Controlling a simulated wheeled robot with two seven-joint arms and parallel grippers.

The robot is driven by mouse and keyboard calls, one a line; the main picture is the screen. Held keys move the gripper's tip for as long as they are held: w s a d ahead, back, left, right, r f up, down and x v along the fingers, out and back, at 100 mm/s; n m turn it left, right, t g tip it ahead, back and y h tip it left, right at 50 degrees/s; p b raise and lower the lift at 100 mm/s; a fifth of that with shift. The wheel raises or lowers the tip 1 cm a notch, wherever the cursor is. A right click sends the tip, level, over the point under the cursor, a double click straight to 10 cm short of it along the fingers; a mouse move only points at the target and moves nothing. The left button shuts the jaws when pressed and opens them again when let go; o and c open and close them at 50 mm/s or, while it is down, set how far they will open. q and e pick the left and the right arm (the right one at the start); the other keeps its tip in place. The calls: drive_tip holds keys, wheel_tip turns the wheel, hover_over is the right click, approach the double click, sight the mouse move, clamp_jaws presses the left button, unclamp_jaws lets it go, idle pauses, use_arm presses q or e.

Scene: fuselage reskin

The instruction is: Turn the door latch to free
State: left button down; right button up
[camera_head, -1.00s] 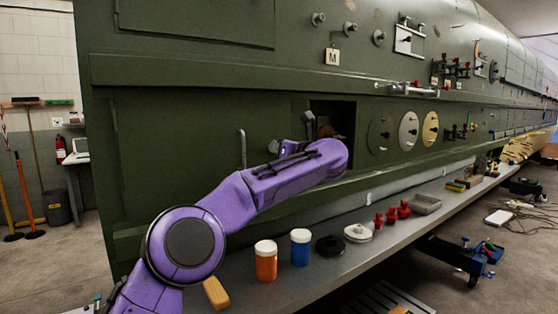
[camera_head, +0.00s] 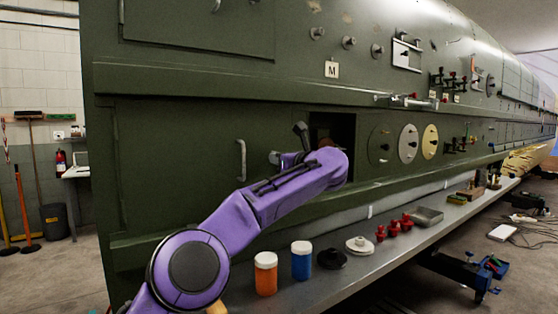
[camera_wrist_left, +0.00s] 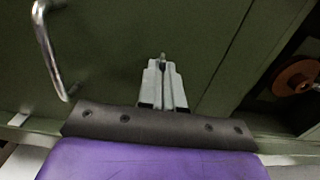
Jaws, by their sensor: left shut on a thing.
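The door (camera_head: 185,165) is a dark green panel with a pale bar handle (camera_head: 241,160), which also shows in the left wrist view (camera_wrist_left: 50,50). My left gripper (camera_head: 274,157) is at the door, right of the handle, partly hidden by my purple arm. In the left wrist view the gripper's grey fingers (camera_wrist_left: 163,75) are close together. They are shut on a small metal piece, seemingly the door latch (camera_wrist_left: 163,57), of which only a tip shows. A panel seam runs just right of the fingers. The latch's angle cannot be told. My right gripper is not in view.
A dark square opening (camera_head: 340,128) lies right of the door, with a brownish round part (camera_wrist_left: 296,77) inside. The ledge (camera_head: 335,284) below holds an orange jar (camera_head: 266,274), a blue jar (camera_head: 301,262), discs and red parts (camera_head: 393,228). Round covers (camera_head: 408,143) are further right.

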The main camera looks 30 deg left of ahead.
use_arm(q)
drive_tip(key=c, duration=1.3)
unclamp_jaws()
drive_tip(key=shift+d, duration=0.1)
drive_tip(key=b+v, duration=0.3)
drive_tip(key=v, duration=0.7)
drive_tip(key=shift+s+d, duration=0.15)
drive_tip(key=shift+d, duration=0.05)
